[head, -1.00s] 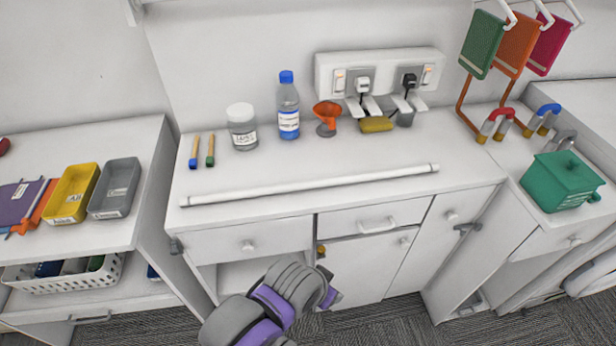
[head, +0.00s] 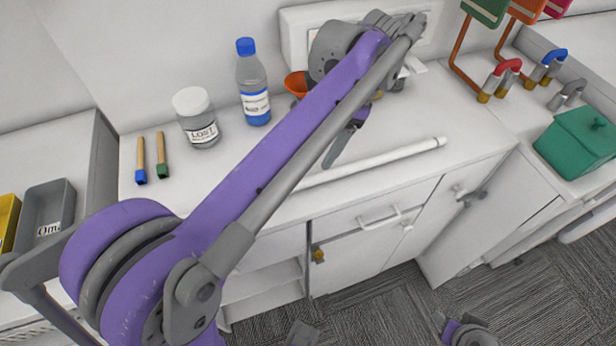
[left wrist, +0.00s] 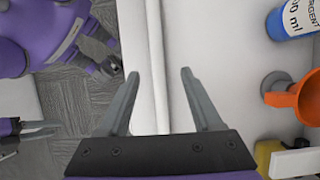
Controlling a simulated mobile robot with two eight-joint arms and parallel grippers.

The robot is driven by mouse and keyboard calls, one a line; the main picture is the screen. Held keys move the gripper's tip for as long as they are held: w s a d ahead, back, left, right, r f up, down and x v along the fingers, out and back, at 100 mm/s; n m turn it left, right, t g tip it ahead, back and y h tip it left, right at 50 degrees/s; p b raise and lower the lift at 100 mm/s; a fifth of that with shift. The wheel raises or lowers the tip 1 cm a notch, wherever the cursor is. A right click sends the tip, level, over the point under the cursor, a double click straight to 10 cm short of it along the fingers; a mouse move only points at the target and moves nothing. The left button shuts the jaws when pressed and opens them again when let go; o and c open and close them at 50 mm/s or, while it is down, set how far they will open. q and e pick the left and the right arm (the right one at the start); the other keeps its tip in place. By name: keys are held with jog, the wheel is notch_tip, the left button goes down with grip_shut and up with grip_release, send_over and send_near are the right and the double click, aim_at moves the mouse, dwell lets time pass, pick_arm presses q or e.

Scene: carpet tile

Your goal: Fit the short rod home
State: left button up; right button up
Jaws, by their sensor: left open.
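A white rod (head: 385,158) lies along the front of the white counter. In the head view my left arm hides its left part. My left gripper (head: 343,142) is over the counter near the rod. In the left wrist view the fingers of this gripper (left wrist: 160,88) are open, with the white rod (left wrist: 157,45) passing between them; contact is not visible. Part of my right arm (head: 465,332) shows at the bottom of the head view; its jaw state is unclear. Two short sticks, one blue-ended (head: 141,160) and one green-ended (head: 161,155), stand or lie at the counter's left.
A jar (head: 197,120), a blue-capped bottle (head: 254,85) and an orange funnel (head: 297,83) stand at the back. Padlocks (head: 500,80) and a green box (head: 578,143) are on the right. The cupboard's brass knob (head: 318,256) is below the counter.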

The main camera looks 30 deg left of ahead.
aim_at(307, 179)
pick_arm(q)
jog(key=x, duration=0.2)
jog(key=shift+s+f, duration=0.35)
jog(key=shift+b+x, duration=0.4)
jog(key=shift+x, duration=2.5)
jog(key=shift+w+d, duration=0.1)
grip_shut()
